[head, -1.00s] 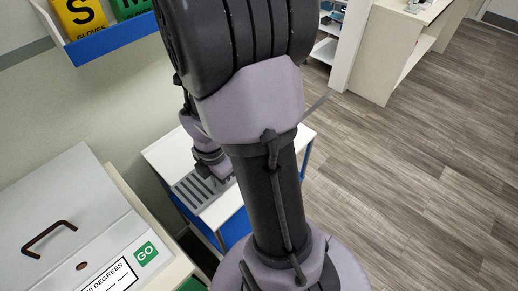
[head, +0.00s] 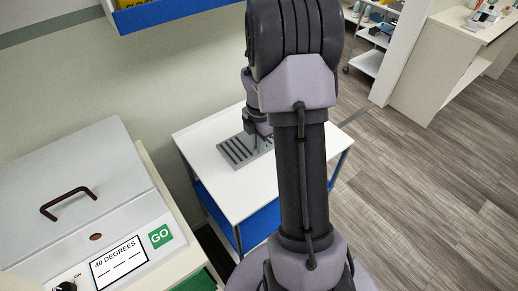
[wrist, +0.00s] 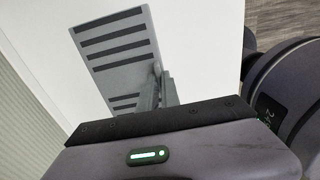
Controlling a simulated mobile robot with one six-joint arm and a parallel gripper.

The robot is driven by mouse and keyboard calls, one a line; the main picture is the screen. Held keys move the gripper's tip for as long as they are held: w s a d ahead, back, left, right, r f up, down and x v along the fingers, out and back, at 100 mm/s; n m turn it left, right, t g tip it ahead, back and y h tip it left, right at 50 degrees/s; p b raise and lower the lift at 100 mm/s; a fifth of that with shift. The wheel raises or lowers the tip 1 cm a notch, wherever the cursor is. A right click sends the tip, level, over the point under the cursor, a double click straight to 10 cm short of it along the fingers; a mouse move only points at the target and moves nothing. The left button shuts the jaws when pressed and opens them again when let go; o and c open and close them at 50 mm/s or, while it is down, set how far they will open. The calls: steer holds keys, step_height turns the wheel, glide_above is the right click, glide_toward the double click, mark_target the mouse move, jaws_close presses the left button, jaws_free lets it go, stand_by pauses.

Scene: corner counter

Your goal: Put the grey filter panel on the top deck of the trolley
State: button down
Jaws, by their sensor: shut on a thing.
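The grey filter panel (head: 234,152) is a flat slotted plate over the white top deck (head: 200,137) of the trolley, inside the deck's edges. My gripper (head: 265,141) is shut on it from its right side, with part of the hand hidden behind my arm. In the wrist view the panel (wrist: 121,62) shows dark slots and lies about flat against the white deck (wrist: 206,45). My gripper's fingers (wrist: 160,86) close on its near right part. I cannot tell whether the panel touches the deck or hangs just above it.
A grey lidded box (head: 85,185) with a dark handle and a GO label stands left of the trolley. A blue-edged shelf (head: 165,15) hangs on the wall above. White shelving units (head: 425,75) stand at the back right. Open deck lies in front of the panel.

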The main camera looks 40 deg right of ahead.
steer(key=shift+f, duration=0.2)
steer(key=shift+f, duration=0.2)
steer(key=c, duration=1.6)
jaws_free()
steer(key=shift+o, duration=0.2)
steer(key=shift+r, duration=0.1)
